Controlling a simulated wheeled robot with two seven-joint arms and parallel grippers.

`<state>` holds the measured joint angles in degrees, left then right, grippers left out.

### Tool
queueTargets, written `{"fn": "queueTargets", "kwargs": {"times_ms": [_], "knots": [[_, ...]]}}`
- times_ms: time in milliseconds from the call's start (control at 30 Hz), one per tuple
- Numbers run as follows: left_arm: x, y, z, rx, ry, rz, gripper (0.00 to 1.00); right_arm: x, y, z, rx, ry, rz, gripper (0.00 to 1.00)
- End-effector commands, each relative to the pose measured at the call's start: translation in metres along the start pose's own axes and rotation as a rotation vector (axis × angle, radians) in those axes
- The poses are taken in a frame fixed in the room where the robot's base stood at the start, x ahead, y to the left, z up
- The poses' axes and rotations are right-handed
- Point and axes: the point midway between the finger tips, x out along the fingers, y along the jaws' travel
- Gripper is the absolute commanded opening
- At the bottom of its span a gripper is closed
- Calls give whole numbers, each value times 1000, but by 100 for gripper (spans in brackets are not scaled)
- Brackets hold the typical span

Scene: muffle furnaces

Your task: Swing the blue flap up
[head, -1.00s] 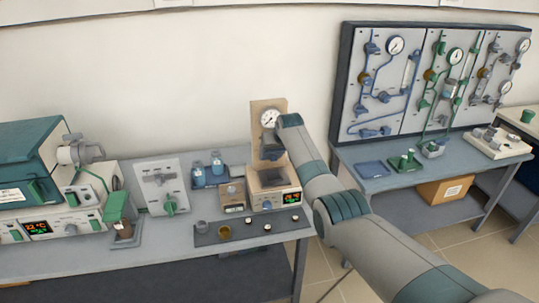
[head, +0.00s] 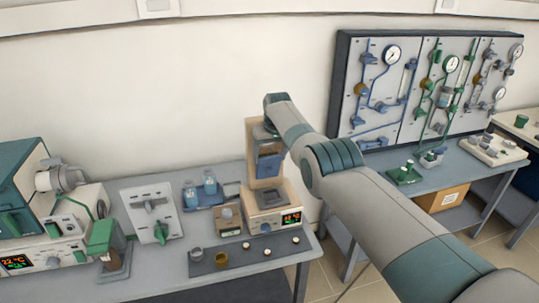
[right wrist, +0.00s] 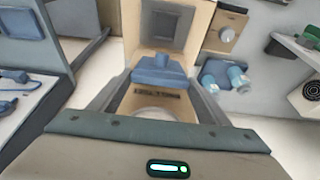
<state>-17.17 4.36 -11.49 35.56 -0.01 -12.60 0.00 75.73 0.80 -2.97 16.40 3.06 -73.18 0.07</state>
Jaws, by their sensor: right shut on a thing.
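The blue flap (head: 268,164) stands up against the beige back panel of a small beige furnace (head: 268,221) on the bench. The furnace's square top opening is uncovered. My right gripper (head: 267,137) reaches the panel from above, mostly hidden by its own hand. In the right wrist view, my right gripper (right wrist: 160,82) is shut on the blue flap (right wrist: 158,69), with a finger on each side of its blue edge. The square opening lies beyond it. My left gripper is not in view.
A dark mat (head: 240,256) with small cups lies in front of the furnace. Blue-capped bottles (head: 200,190) and a small beige box (head: 228,218) stand left of it. A pipework board (head: 425,85) rises at the right behind another bench.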

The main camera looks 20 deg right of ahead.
Motion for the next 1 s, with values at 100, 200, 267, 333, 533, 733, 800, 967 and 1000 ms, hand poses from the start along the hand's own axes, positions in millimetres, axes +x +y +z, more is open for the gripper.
{"fn": "queueTargets", "kwargs": {"times_ms": [100,200,267,333,533,733,800,967,1000], "knots": [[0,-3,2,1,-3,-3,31,0,-1,-1,-1,5,-2,30],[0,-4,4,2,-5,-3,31,-1,-1,-2,-1,5,-2,30],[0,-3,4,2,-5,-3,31,-1,-1,-2,-1,5,-2,30],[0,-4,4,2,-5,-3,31,-1,-1,-2,-1,5,-2,75],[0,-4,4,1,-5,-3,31,0,-1,-1,-1,4,-1,89],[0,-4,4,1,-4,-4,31,0,0,-1,0,2,0,89],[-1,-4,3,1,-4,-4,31,-1,0,-1,0,2,0,89],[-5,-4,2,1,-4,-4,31,-6,0,-1,0,1,0,89],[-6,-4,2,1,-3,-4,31,-8,0,-2,0,3,0,89]]}}
